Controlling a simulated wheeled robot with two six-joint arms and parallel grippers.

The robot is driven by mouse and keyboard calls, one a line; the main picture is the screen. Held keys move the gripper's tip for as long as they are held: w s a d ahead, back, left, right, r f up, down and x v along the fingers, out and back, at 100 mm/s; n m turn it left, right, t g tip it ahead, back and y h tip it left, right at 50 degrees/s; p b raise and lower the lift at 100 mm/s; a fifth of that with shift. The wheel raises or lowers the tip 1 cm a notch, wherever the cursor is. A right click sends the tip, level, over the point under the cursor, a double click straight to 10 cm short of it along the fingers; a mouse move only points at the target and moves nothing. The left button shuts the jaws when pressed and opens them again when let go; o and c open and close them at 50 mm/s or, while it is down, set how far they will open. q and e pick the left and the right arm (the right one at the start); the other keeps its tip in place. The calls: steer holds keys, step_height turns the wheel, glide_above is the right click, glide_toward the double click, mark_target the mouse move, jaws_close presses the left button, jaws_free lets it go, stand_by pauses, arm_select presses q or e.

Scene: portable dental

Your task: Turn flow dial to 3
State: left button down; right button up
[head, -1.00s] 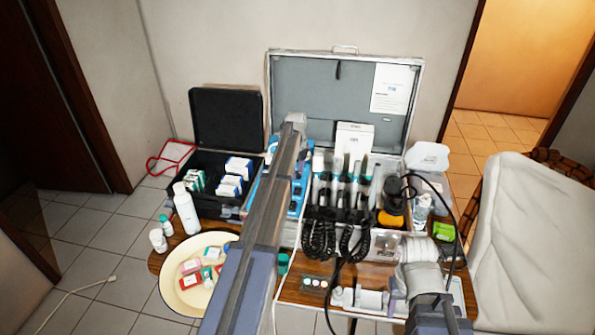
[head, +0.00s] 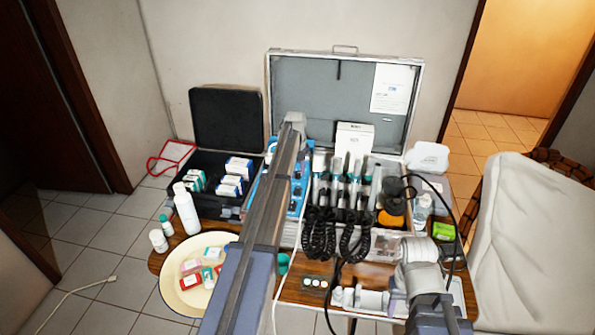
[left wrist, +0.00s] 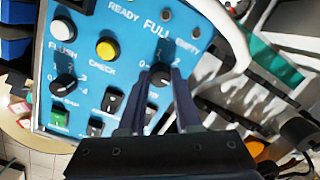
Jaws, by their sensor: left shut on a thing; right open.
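A blue control panel (left wrist: 100,60) with printed labels fills much of the left wrist view. My left gripper (left wrist: 160,88) is shut on a black dial (left wrist: 160,76), one finger on each side. Figures 0 and 2 show around this dial; its name and exact pointer setting are hidden or too blurred to read. A second black dial (left wrist: 63,88) sits to the left on the panel. In the head view my left arm covers most of the blue panel (head: 268,185) and hides the left gripper. My right gripper (head: 342,297) is open at the table's front edge, low on the right.
The panel has a white button (left wrist: 61,28), a yellow button (left wrist: 105,49) and several black switches. Handpieces with coiled black cords (head: 320,235) stand right of my left arm. A cream basin (head: 172,285), white bottle (head: 186,210) and black case (head: 228,120) are left.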

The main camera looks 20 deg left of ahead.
mark_target(297, 174)
arm_select(q)
steer(key=c, duration=0.6)
jaws_free()
steer(key=shift+r, duration=0.1)
steer(key=r+p, duration=0.5)
steer(key=s+r+p, duration=0.1)
steer(key=r+p, duration=0.1)
steer(key=p, duration=0.1)
steer(key=shift+r, duration=0.35)
steer(key=shift+f, duration=0.15)
